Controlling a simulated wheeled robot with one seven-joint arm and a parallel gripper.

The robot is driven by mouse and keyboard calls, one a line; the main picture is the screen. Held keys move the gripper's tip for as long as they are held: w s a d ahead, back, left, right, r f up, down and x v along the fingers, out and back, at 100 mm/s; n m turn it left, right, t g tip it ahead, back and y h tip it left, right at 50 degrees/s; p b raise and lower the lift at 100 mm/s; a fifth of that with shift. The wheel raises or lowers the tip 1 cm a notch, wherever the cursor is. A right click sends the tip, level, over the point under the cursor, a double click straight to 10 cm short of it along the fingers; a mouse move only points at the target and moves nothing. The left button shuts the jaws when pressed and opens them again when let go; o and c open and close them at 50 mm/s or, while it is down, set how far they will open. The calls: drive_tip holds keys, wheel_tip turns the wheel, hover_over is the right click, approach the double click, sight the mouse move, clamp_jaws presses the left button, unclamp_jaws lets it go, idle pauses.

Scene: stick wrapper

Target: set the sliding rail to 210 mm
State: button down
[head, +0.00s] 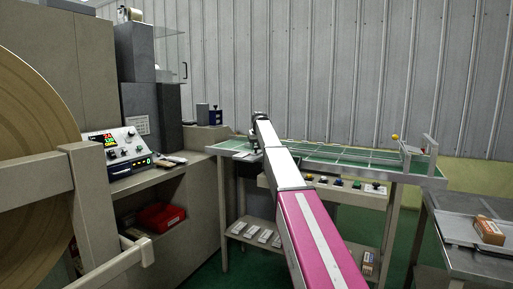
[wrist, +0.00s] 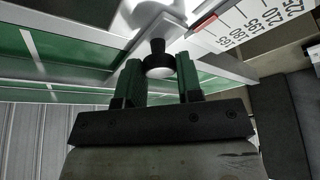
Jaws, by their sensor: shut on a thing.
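In the wrist view my gripper (wrist: 160,66) has its two green-padded fingers on either side of a black knob (wrist: 158,47) with a pale round end, and is shut on it. The knob sits at a light metal rail (wrist: 178,40). Beside it is a white scale (wrist: 250,25) with printed numbers, among them 165, 180, 195, 210 and 225. A red marker (wrist: 206,21) lies near the low-number end of the scale. In the head view my arm reaches to the left part of the green-topped table (head: 325,157); it hides the knob and scale.
A button panel (head: 340,185) hangs under the table's front edge. An upright metal bracket (head: 418,155) and a yellow ball (head: 394,137) stand at its right end. A control box (head: 118,152) and cabinet are at left. A side table (head: 465,258) with a brown box (head: 488,230) is at right.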

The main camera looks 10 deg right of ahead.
drive_tip(key=s+a, duration=0.2)
drive_tip(key=s, duration=0.1)
drive_tip(key=shift+s+a, duration=0.15)
drive_tip(key=c, duration=0.8)
unclamp_jaws()
drive_tip(key=v, duration=1)
drive_tip(key=shift+s+r, duration=0.1)
drive_tip(key=shift+r, duration=0.25)
